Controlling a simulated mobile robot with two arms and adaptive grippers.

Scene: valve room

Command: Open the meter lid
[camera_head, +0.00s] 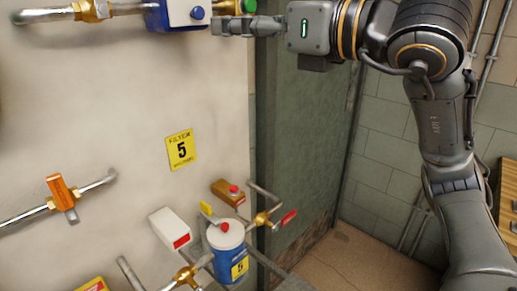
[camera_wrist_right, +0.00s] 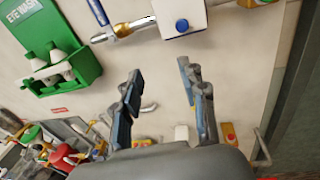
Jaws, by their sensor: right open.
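The meter appears to be the blue body with a white lid (camera_head: 185,12) and a round blue button, cut off by the top edge of the head view. It also shows at the top of the right wrist view as a white box with a blue button (camera_wrist_right: 170,14). The lid looks shut. My right gripper (camera_head: 232,25) is just right of it in the head view, fingers pointing left. In the wrist view its two fingers (camera_wrist_right: 160,85) are spread apart with nothing between them, and the meter lies beyond the tips. My left gripper is out of view.
A blue filter canister (camera_head: 230,255) stands low among pipes, with a red-handled valve (camera_head: 285,220) beside it. An orange-handled valve (camera_head: 62,195) is on the left pipe. A green eyewash station (camera_wrist_right: 55,55) hangs on the wall. A yellow sign (camera_head: 180,150) marks the wall.

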